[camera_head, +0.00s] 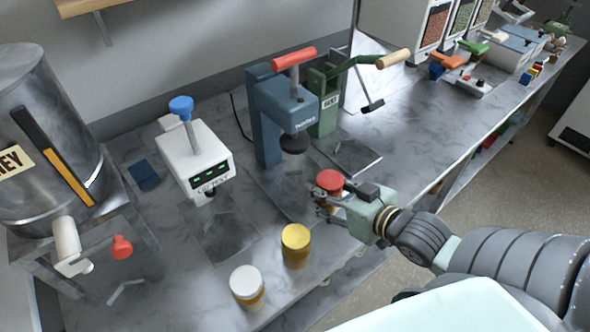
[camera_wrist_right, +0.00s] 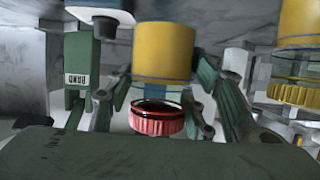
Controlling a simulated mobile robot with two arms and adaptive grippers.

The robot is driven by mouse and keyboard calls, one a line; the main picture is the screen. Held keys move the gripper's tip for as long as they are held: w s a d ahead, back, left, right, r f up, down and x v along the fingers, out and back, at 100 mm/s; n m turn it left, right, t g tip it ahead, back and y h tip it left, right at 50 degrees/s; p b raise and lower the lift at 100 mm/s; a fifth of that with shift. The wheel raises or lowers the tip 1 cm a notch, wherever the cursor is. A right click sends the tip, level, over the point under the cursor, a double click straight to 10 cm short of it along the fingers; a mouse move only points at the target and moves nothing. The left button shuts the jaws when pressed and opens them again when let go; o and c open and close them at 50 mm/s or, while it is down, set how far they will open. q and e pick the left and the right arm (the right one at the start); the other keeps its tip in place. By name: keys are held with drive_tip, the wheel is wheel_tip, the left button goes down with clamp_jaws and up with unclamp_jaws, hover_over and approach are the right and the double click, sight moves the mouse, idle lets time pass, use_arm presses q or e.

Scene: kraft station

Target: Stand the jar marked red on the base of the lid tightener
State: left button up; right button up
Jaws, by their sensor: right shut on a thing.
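The jar with the red lid (camera_head: 330,180) is held in my right gripper (camera_head: 326,202), near the counter's front edge. In the right wrist view the red lid (camera_wrist_right: 157,122) and the amber jar body (camera_wrist_right: 163,52) show upside down, with fingers on both sides. I cannot tell whether the jar's bottom touches the counter. The lid tightener (camera_head: 267,118) is the blue press with a red handle and a dark round head. Its base (camera_head: 280,188) looks bare and lies just left of the held jar. My left gripper is out of view.
A yellow-lidded jar (camera_head: 295,246) and a white-lidded jar (camera_head: 247,287) stand at the front left of my gripper. A green press (camera_head: 322,108) stands behind the tightener. A white machine (camera_head: 192,160) and a metal honey tank (camera_head: 45,140) stand left.

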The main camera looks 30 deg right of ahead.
drive_tip(key=p, duration=0.2)
hover_over(295, 186)
drive_tip(key=shift+s+r, duration=0.1)
drive_tip(key=shift+s, duration=0.15)
drive_tip(key=shift+w, duration=0.25)
wheel_tip(295, 186, down, 3)
drive_tip(key=shift+r+p, duration=0.1)
drive_tip(key=shift+p, duration=0.45)
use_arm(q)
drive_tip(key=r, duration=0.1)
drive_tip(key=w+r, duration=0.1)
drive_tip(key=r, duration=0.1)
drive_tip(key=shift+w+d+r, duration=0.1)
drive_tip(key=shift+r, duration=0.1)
use_arm(e)
drive_tip(key=shift+f, duration=0.45)
drive_tip(key=o, duration=1.5)
drive_tip(key=shift+s+f, duration=0.1)
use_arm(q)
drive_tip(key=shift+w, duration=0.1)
use_arm(e)
drive_tip(key=b+v, duration=0.1)
drive_tip(key=v, duration=0.9)
drive_tip(key=shift+s, duration=0.1)
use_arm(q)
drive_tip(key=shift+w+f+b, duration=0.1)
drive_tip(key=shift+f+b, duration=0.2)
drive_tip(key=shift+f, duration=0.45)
use_arm(e)
drive_tip(key=shift+v, duration=0.9)
